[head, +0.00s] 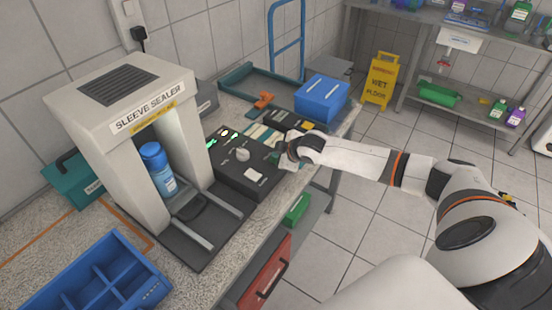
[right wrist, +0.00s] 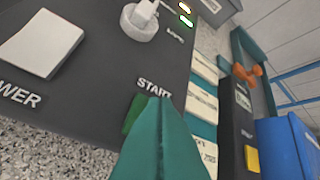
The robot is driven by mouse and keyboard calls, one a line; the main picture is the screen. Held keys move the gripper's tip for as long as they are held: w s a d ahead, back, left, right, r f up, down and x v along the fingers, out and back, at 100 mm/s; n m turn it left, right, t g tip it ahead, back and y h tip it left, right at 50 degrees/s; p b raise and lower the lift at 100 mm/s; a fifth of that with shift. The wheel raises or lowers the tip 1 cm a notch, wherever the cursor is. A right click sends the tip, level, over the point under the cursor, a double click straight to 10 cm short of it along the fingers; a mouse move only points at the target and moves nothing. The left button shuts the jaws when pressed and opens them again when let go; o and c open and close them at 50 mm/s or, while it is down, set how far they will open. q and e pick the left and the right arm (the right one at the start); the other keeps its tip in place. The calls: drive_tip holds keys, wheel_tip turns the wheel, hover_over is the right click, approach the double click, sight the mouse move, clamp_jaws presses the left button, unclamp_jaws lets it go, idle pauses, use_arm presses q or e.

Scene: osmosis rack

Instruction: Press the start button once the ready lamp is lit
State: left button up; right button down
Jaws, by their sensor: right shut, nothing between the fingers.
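The control box (head: 228,170) of the sleeve sealer (head: 128,92) lies on the bench. Its green start button (right wrist: 133,114) shows in the right wrist view beside the word START, partly hidden by my fingers. My right gripper (head: 284,157) is shut and empty at the box's right end; its teal fingertips (right wrist: 158,105) overlap the button's edge, and I cannot tell whether they touch it. Near the knob (right wrist: 140,20), a green lamp (right wrist: 186,20) and a pale yellow lamp (right wrist: 184,7) look bright; their labels are not readable. My left gripper is out of view.
A white POWER switch (right wrist: 41,42) is on the same panel. A blue bottle (head: 157,170) stands inside the sealer. A blue box (head: 322,100) and an orange-handled tool (head: 263,100) are behind the panel. A blue divided tray (head: 95,280) is at front left.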

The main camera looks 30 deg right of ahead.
drive_tip(key=shift+f, duration=0.4)
idle(0.7)
drive_tip(key=shift+r+p, duration=0.85)
drive_tip(key=shift+p, duration=0.05)
wheel_tip(320, 180, up, 5)
drive_tip(key=p, duration=0.5)
